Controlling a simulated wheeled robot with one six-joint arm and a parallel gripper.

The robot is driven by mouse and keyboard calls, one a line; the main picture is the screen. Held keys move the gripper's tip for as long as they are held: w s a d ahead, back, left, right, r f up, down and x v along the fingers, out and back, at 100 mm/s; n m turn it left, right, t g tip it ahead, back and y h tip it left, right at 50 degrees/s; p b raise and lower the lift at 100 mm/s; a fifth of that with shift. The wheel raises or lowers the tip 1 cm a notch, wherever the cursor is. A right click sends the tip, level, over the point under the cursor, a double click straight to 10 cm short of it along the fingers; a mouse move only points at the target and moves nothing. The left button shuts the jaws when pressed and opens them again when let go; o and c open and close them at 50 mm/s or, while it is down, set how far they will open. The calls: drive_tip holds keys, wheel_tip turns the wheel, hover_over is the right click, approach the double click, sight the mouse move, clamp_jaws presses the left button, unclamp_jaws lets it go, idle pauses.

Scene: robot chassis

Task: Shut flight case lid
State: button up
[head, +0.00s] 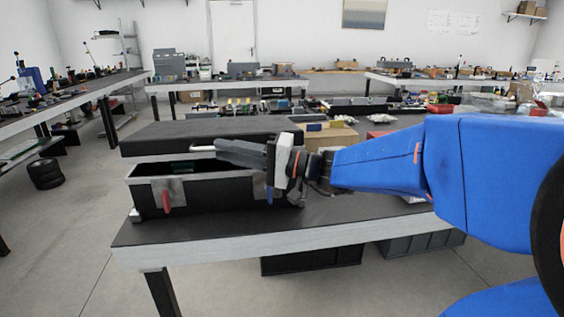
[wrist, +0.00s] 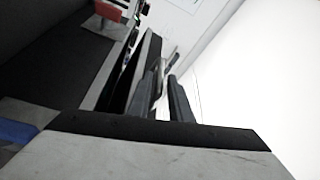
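The flight case (head: 230,198) is a black box with a pale metal rim, standing on the near table. It has a red latch (head: 167,200) and a blue latch (head: 269,194) on its front. Its thick black lid (head: 200,132) hangs partly closed above the rim, with a dark gap at the front. My gripper (head: 196,148) reaches in from the right, its grey fingers pointing left along the lid's front edge. Contact with the lid is unclear. In the wrist view my fingers (wrist: 166,72) lie close together; how far apart the tips are is unclear.
The near table (head: 290,237) has free room in front of the case. A cardboard box (head: 331,137) stands behind my wrist. Dark crates (head: 312,258) sit under the table. Other cluttered benches stand farther back and left.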

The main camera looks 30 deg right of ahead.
drive_tip(key=v, duration=1.3)
drive_tip(key=shift+d, duration=0.2)
drive_tip(key=shift+s, duration=0.1)
idle(0.3)
